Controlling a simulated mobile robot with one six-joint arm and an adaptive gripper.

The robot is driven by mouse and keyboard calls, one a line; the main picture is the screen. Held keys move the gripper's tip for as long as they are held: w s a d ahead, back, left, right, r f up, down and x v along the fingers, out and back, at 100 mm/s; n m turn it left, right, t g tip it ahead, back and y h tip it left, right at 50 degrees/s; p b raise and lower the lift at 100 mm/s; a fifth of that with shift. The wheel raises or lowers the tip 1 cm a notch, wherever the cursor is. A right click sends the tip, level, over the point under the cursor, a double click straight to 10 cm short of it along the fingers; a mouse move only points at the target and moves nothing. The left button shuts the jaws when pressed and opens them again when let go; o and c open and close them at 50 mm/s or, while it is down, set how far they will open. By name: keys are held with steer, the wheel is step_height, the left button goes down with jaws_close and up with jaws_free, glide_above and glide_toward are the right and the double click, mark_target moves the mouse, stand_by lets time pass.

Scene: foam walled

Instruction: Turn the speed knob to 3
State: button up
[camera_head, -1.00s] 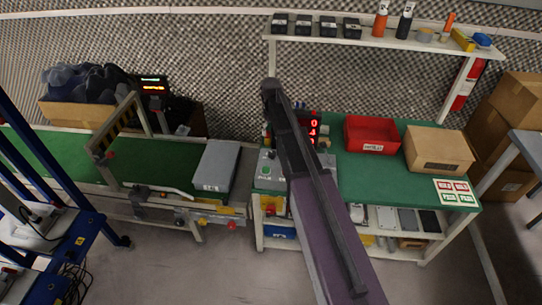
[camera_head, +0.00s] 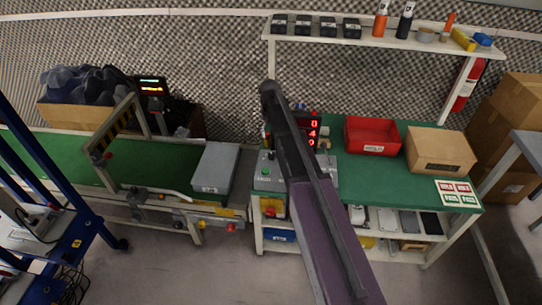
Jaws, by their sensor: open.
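A grey control box (camera_head: 266,176) stands at the left end of the green-topped bench, with a green button (camera_head: 265,171) on top and small labels below it. Small dark controls (camera_head: 271,155) show beside my arm; I cannot tell which is the speed knob or where it points. A red digit display (camera_head: 313,132) stands just right of my arm, its digits too small to read surely. My dark and purple arm crosses in front of the box's right side and hides part of it. I cannot make out my gripper.
A green conveyor (camera_head: 120,165) with a grey tote (camera_head: 215,168) lies left of the box. A red bin (camera_head: 372,135) and a cardboard box (camera_head: 440,150) stand on the bench (camera_head: 365,185) to the right. A shelf (camera_head: 390,43) runs above. A blue rack (camera_head: 70,235) is at lower left.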

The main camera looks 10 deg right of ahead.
mark_target(272, 154)
steer(key=shift+d+f+b, duration=0.15)
steer(key=shift+f+b, duration=5.7)
steer(key=shift+f, duration=0.25)
jaws_close()
